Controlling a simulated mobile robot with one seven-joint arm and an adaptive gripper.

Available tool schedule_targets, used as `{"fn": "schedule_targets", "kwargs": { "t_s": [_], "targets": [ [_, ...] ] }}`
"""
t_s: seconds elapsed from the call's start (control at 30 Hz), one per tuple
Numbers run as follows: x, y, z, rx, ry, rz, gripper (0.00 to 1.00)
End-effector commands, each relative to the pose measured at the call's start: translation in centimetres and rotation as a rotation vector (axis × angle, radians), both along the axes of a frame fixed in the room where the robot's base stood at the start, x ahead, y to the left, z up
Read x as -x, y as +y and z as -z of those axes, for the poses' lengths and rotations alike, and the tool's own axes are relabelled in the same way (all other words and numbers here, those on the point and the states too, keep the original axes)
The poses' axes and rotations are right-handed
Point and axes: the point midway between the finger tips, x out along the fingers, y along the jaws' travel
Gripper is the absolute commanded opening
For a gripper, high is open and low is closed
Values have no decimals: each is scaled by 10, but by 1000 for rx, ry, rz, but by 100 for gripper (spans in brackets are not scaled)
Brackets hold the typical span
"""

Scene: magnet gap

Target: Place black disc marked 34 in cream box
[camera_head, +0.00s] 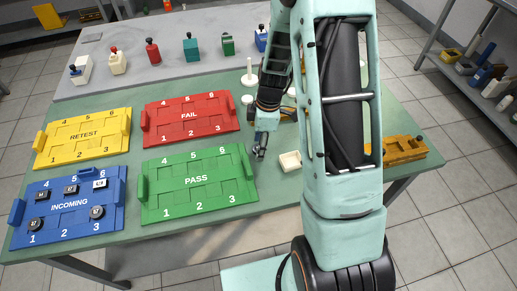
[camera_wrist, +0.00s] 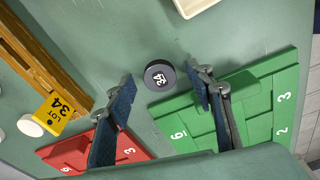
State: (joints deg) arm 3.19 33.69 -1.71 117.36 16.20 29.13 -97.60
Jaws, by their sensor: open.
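The black disc marked 34 (camera_wrist: 160,75) lies flat on the green table in the wrist view, beside the green PASS tray (camera_wrist: 252,105). My gripper (camera_wrist: 161,76) is open, its two blue-padded fingers on either side of the disc in the picture; whether they are down at its height I cannot tell. In the head view my gripper (camera_head: 259,152) points down just right of the PASS tray, and I cannot make out the disc there. The cream box (camera_head: 290,162) stands to the gripper's right; its edge shows at the top of the wrist view (camera_wrist: 196,8).
The red FAIL tray (camera_head: 190,129) and yellow RETEST tray (camera_head: 83,143) lie behind. A yellow LOT 34 tag (camera_wrist: 55,113) is by a wooden rack (camera_wrist: 40,55). An orange-brown block (camera_head: 402,150) stands at right.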

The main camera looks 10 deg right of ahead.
Motion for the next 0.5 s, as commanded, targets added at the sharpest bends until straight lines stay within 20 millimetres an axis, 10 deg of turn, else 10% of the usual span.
{"fn": "schedule_targets", "kwargs": {
  "t_s": [0.5],
  "targets": [
    [0, 0, -1, 0, -1, 1, 0]
  ]
}}
